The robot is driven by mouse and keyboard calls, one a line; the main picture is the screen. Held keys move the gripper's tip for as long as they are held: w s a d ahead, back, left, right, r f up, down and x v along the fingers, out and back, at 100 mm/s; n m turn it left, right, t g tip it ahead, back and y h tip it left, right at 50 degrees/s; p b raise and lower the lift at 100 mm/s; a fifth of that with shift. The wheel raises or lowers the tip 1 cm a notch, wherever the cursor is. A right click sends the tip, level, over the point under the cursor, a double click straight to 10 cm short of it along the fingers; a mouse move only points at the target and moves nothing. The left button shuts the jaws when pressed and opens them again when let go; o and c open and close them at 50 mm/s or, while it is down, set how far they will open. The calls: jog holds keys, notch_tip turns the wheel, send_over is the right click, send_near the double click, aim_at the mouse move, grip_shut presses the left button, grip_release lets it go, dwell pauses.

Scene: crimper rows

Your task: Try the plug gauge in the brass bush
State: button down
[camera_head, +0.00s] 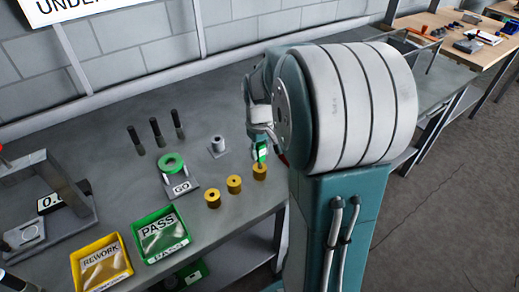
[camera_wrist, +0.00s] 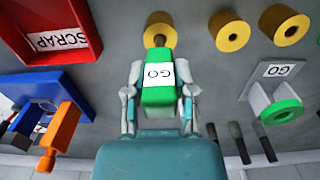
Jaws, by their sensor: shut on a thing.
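The plug gauge has a green handle with a white GO label (camera_wrist: 159,75). My gripper (camera_wrist: 159,100) is shut on that handle, one finger on each side. The gauge's dark tip (camera_wrist: 160,40) points at a brass bush (camera_wrist: 160,22), right at its bore. I cannot tell how deep the tip is, if it is inside. In the head view the green handle (camera_head: 262,152) stands slightly tilted above the rightmost brass bush (camera_head: 260,173). My gripper (camera_head: 263,138) is partly hidden by my arm there. Two more brass bushes (camera_head: 234,184) (camera_head: 213,199) stand in a row to the left.
A green PASS tray (camera_head: 160,234) and yellow REWORK tray (camera_head: 101,266) stand nearer. A red SCRAP tray (camera_wrist: 88,20) and blue holder (camera_wrist: 45,88) show beside my gripper.

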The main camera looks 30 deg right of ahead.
jog(key=shift+f, duration=1)
dwell(0.6)
jog(key=shift+r, duration=0.1)
dwell(0.6)
jog(key=shift+r, duration=3.55)
jog(key=shift+a, duration=0.1)
